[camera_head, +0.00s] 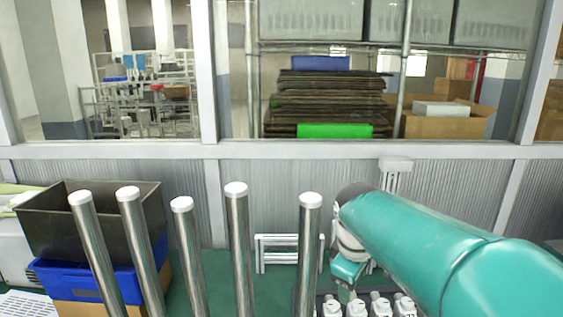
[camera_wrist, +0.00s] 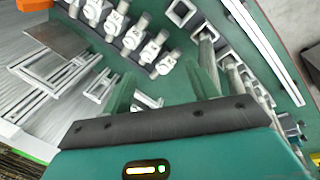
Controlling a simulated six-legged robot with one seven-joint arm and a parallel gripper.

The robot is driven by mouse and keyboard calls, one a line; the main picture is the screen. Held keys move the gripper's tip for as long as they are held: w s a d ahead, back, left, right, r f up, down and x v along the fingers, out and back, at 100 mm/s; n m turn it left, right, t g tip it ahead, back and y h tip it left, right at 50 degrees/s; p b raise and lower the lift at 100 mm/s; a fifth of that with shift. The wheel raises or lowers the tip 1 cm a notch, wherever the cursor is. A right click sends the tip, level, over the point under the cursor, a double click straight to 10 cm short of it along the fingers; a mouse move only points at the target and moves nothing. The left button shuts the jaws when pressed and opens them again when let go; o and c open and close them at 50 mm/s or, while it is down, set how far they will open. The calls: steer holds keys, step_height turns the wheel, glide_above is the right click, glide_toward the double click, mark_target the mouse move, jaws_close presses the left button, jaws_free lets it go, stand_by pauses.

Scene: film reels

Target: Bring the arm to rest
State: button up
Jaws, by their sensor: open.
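My arm is teal and reaches in from the lower right of the head view, its forearm (camera_head: 450,255) filling that corner. At its far end a teal part of my gripper (camera_head: 348,273) hangs low, partly hidden by the arm and cut close by the frame's bottom. In the wrist view my gripper (camera_wrist: 163,88) shows two teal fingers spread wide apart on a dark bar. The gripper is open, and I see nothing held between the fingers. No film reel can be made out in either view.
Several steel posts (camera_head: 240,240) with white caps stand left of my arm. White fittings (camera_head: 380,305) sit in a row below it; a similar row (camera_wrist: 130,32) shows in the wrist view. A dark bin (camera_head: 95,225) sits above a blue crate (camera_head: 70,275) at left. A windowed wall (camera_head: 270,151) stands behind.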

steer(key=s+d+f+m+t+y, duration=0.1)
steer(key=s+m+t, duration=0.2)
steer(key=s+m, duration=0.7)
steer(key=s, duration=0.7)
steer(key=shift+s+f, duration=0.2)
steer(key=shift+f, duration=0.05)
